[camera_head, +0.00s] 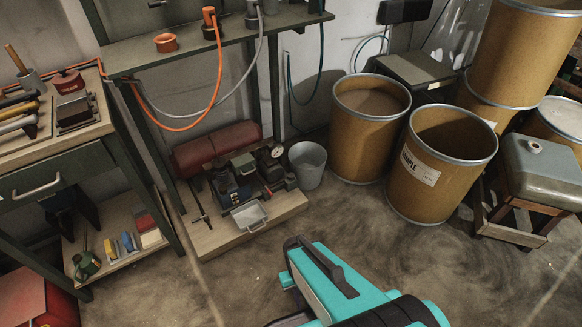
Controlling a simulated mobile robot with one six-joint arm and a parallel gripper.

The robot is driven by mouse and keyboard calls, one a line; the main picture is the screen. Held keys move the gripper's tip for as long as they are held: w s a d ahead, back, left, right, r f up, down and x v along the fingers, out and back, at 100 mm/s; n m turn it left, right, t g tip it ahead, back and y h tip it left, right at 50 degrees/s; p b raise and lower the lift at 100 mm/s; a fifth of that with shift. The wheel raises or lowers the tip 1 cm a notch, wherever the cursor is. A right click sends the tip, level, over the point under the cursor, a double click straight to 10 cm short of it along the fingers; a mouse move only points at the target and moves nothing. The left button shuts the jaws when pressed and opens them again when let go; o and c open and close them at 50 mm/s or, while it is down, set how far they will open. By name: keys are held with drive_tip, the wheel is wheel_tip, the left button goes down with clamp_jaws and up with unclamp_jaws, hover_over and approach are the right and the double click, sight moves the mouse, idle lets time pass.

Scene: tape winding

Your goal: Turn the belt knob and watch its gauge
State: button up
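A small round pale dial (276,152), which looks like a gauge, sits among the equipment on the low wooden platform (205,241) left of centre. Its reading is too small to make out. Dark and blue equipment (232,187) stands on the same platform, left of the dial. I cannot pick out a belt knob with certainty. My gripper is not in view.
A red cylindrical tank (217,147) lies behind the platform. A grey bucket (307,164) stands to its right, beside brown drums (440,165). A workbench (75,148) with tools stands at left. Orange and grey hoses hang from the shelf (240,29). Open floor (190,285) lies in front.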

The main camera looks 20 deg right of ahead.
wheel_tip(320, 180, up, 32)
drive_tip(key=s+p, duration=0.1)
drive_tip(key=p, duration=2.9)
drive_tip(key=shift+g, duration=0.3)
drive_tip(key=shift+o, duration=0.3)
drive_tip(key=shift+f, duration=0.1)
